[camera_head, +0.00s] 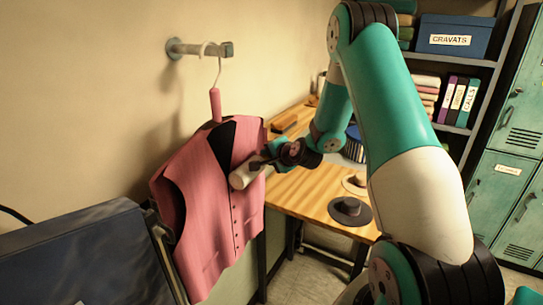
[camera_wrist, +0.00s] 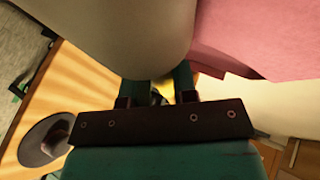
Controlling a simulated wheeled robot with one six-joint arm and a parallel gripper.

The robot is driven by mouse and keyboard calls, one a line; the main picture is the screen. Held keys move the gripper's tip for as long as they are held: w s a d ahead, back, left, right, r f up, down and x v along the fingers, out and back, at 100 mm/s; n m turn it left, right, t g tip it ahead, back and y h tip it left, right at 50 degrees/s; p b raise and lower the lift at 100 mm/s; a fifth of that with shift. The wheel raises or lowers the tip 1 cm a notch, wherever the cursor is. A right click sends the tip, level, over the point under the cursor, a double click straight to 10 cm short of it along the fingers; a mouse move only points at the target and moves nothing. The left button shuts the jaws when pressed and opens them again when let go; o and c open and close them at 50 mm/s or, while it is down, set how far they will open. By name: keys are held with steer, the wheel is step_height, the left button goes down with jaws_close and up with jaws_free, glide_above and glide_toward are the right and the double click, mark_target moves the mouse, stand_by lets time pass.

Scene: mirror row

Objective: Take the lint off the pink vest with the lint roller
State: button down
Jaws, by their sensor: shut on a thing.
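The pink vest (camera_head: 196,217) hangs on a hanger from a wall hook (camera_head: 200,49). Its front has dark buttons and a dark lining shows at the neck. It also fills the upper right of the wrist view (camera_wrist: 268,38). My gripper (camera_head: 268,162) is shut on the lint roller (camera_head: 243,174). The roller's pale cylinder lies at the vest's upper right front; I cannot tell whether it touches the cloth. In the wrist view the roller (camera_wrist: 120,30) looms large and close, and its handle between the fingers is mostly hidden. No lint can be made out.
A wooden table (camera_head: 303,190) stands right of the vest, with a dark hat (camera_head: 350,211) on it. A dark blue padded thing (camera_head: 80,255) is at lower left. Shelves with a blue box (camera_head: 455,36) and green lockers (camera_head: 497,190) stand at the back right.

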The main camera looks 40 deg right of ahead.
steer(key=shift+w+a, duration=0.1)
steer(key=shift+w, duration=0.1)
stand_by(0.4)
steer(key=shift+f+b, duration=6.55)
steer(key=shift+f, duration=0.85)
steer(key=shift+w+f+b, duration=0.1)
steer(key=shift+f+b, duration=0.8)
steer(key=shift+f, duration=0.25)
steer(key=shift+a+f+b, duration=0.1)
steer(key=shift+f+b, duration=2.1)
steer(key=shift+f, duration=0.4)
steer(key=s+d+b, duration=0.3)
steer(key=s+b, duration=0.1)
steer(key=s, duration=0.3)
steer(key=shift+s+r+b, duration=0.2)
steer(key=shift+s+b, duration=0.15)
steer(key=shift+b, duration=0.05)
